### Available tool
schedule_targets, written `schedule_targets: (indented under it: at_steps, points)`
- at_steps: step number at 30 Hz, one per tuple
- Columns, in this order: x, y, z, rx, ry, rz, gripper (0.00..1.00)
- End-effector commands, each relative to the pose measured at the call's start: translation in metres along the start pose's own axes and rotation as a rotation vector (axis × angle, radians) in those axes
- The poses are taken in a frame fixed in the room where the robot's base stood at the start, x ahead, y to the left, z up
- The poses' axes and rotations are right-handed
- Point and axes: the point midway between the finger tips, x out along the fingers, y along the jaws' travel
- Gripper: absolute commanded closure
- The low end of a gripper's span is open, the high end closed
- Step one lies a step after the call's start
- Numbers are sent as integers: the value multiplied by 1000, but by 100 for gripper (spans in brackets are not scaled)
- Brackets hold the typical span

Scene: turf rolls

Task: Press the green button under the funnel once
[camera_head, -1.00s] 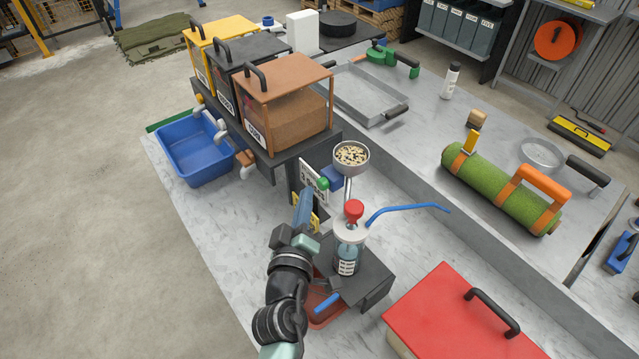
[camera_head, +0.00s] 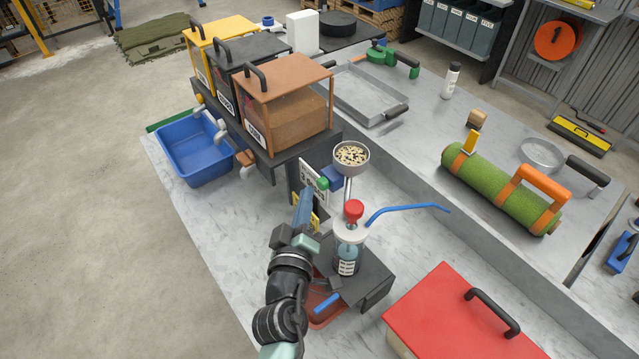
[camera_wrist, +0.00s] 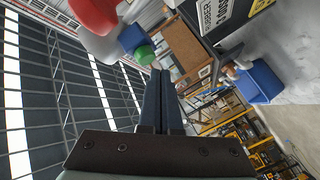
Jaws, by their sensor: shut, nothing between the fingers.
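The green button (camera_head: 322,184) sits on a small blue box (camera_head: 334,177) below the funnel (camera_head: 351,172), which holds pale and dark grains. In the wrist view the green button (camera_wrist: 145,55) shows just beyond and slightly left of my fingertips, beside the blue box (camera_wrist: 131,38). My gripper (camera_head: 307,196) is shut and empty, its fingers pointing up toward the button from the front left. In the wrist view the shut fingers (camera_wrist: 161,75) lie side by side. A gap seems to remain between fingertips and button, but I cannot tell how wide.
A pump bottle with a red top (camera_head: 353,211) and a blue spout (camera_head: 408,208) stands right of my gripper on a dark stand (camera_head: 372,284). A white label plate (camera_head: 313,183) is close behind my fingers.

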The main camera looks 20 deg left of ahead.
Motion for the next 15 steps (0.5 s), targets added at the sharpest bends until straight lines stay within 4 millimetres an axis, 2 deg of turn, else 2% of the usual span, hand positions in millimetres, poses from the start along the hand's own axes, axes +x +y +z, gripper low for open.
schedule_targets:
  at_steps: [15]
  points:
    - [6,4,4,0,0,1,100]
